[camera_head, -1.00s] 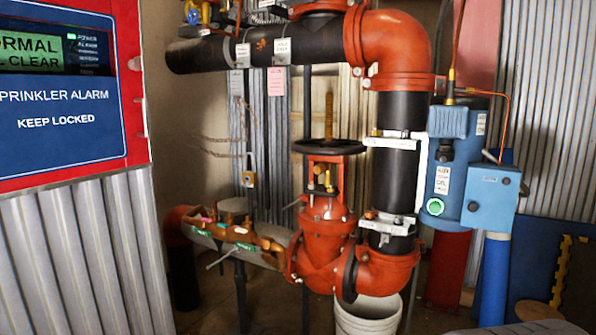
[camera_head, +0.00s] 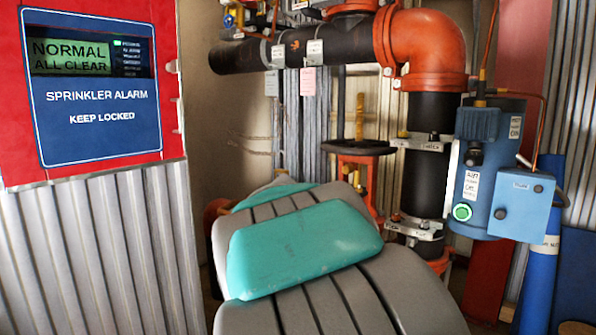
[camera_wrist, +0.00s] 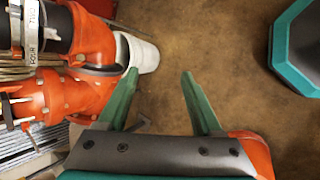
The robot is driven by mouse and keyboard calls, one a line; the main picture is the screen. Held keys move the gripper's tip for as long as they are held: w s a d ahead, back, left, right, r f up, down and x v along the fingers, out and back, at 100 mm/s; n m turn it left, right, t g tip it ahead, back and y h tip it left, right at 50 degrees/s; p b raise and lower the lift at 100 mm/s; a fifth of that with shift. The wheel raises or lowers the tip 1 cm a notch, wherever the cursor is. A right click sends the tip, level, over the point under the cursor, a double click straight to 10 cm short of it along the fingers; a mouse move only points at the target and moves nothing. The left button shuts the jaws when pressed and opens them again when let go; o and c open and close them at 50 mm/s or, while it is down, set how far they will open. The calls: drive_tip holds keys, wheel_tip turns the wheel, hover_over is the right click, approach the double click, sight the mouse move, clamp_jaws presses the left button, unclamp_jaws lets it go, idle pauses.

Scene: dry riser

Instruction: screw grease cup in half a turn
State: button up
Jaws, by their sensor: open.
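My gripper (camera_wrist: 160,73) is open, with two green fingers spread apart and nothing between them. In the wrist view it hangs over brown floor, to the right of the orange valve body (camera_wrist: 72,97) and its flanged elbow. I cannot pick out the grease cup for certain in either current view. In the head view my grey and teal arm covers most of the valve. Only its dark handwheel (camera_head: 350,147), the brass stem (camera_head: 360,115) and a strip of orange yoke show behind the arm.
A white bucket (camera_wrist: 141,52) stands on the floor by the elbow in the wrist view. In the head view a black vertical pipe (camera_head: 428,180) and a blue device box (camera_head: 523,203) stand right of the valve. A red alarm cabinet (camera_head: 98,80) is at the left.

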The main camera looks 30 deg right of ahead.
drive_tip(key=w+d+r+n+h, duration=0.3)
drive_tip(key=w+d+r+n, duration=0.1)
drive_tip(key=w+d+r, duration=0.35)
drive_tip(key=n+t+h, duration=0.6)
drive_tip(key=n, duration=0.8)
approach(345, 170)
drive_tip(key=x, duration=0.4)
drive_tip(key=shift+p+x, duration=0.55)
drive_tip(key=shift+x, duration=2.55)
clamp_jaws()
